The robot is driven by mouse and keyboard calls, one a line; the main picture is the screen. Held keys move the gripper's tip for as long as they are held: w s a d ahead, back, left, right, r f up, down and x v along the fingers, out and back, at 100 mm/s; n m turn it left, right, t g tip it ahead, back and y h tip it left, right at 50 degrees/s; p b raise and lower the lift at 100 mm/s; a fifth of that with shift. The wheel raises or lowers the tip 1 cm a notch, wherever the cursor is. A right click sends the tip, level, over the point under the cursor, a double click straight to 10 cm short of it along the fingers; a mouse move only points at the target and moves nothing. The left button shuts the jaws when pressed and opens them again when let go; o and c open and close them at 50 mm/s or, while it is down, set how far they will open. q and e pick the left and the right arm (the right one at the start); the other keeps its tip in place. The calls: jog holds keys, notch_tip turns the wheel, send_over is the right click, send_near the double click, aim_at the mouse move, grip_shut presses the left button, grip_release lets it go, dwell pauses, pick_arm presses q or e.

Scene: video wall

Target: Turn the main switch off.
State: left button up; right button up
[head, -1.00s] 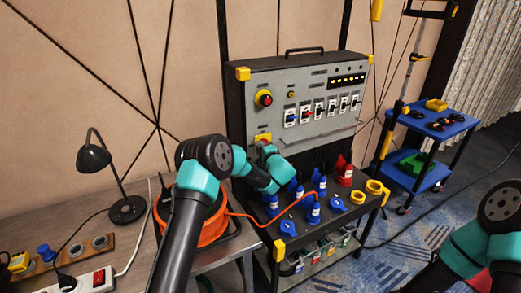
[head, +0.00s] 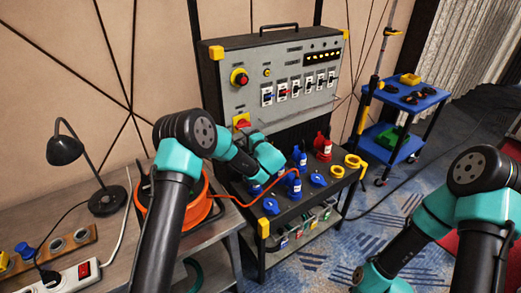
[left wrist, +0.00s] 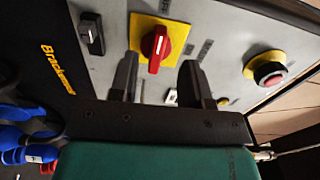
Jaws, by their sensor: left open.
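The main switch is a red rotary knob (left wrist: 156,46) on a yellow square plate (left wrist: 172,33) in the left wrist view. In the head view its yellow plate (head: 241,120) shows at the lower left of the grey panel, partly behind my left gripper. My left gripper (left wrist: 158,78) is open, its two dark fingers pointing at the panel on either side of the knob's lower end. I cannot tell whether they touch the knob or panel. In the head view the left fingers (head: 250,133) are mostly hidden. The right arm shows at the right, without its gripper.
A red emergency button (head: 239,77) sits above the switch and a row of breakers (head: 295,88) to its right. Blue connectors (head: 296,185) and a red one (head: 322,147) stand on the bench below. An orange cable reel (head: 202,215) and a lamp (head: 66,151) stand left.

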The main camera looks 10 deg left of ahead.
pick_arm(q)
jog(key=v, duration=1.1)
